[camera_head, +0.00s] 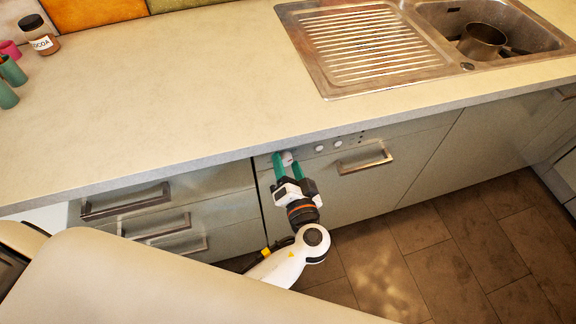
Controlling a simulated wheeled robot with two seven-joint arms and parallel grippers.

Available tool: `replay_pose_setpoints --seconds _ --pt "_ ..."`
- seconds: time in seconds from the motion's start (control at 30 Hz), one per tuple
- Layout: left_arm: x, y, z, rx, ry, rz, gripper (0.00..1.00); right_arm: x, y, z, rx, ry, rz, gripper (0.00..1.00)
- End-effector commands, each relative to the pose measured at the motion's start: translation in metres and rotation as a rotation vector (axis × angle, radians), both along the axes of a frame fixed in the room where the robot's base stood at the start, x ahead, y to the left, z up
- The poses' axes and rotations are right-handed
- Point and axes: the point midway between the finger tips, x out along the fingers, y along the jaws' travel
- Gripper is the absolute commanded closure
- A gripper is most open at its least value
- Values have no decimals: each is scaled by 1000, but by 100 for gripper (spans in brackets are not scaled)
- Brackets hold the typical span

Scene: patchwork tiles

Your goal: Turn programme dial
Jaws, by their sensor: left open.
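The programme dial (288,156) is a small pale knob at the left end of the appliance's control strip, just under the worktop edge. The appliance front (352,190) is grey-green, with a metal bar handle (365,159). My left gripper (287,161) is open and reaches up to the strip, its green fingers on either side of the dial. The fingers hide part of the dial, and I cannot tell whether they touch it. The dial's pointer or marking is too small to read. My right gripper is not in view.
Two round buttons (329,147) sit right of the dial. The worktop (190,90) overhangs close above the gripper. Drawers with bar handles (125,202) stand to the left. A sink (458,20) holding a pot (483,41) is at the upper right. A cocoa jar (40,35) stands far left.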

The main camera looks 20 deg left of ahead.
Motion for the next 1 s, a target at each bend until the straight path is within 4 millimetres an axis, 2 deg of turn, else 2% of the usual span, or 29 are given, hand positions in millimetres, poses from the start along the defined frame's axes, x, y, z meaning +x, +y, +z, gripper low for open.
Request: replay_pose_setpoints --seconds 0.17,0.27,0.7,0.83,1.0 --pt "-4 -2 -1 -1 1 0 45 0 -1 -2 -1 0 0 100" --pt "-14 -9 -2 -1 2 -1 45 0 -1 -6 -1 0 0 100" --pt "-87 -55 3 -1 2 -1 45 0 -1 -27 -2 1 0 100" --pt "-98 -61 5 0 1 1 45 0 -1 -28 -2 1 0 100" --pt "-102 -64 7 0 1 -1 45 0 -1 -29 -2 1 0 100"
